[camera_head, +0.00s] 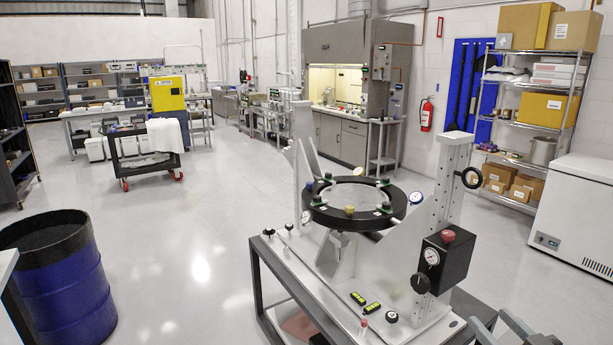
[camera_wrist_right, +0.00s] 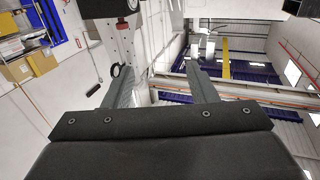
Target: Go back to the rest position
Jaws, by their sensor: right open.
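The mirror fixture (camera_head: 352,205) stands on a dark-framed cart in the head view, with a black ring around a round clear plate. My right gripper (camera_head: 503,325) shows at the bottom right edge of the head view, near the fixture's front right corner and apart from it. In the right wrist view its two grey fingers (camera_wrist_right: 161,85) are spread with nothing between them. Part of the fixture's upright (camera_wrist_right: 122,40) shows beyond the fingers there. My left gripper is not in the head view.
A blue drum (camera_head: 75,285) stands at the lower left. A white chest freezer (camera_head: 578,215) and a wire shelf with boxes (camera_head: 540,125) are at the right. A black cart (camera_head: 145,160) stands farther back. The floor left of the fixture is clear.

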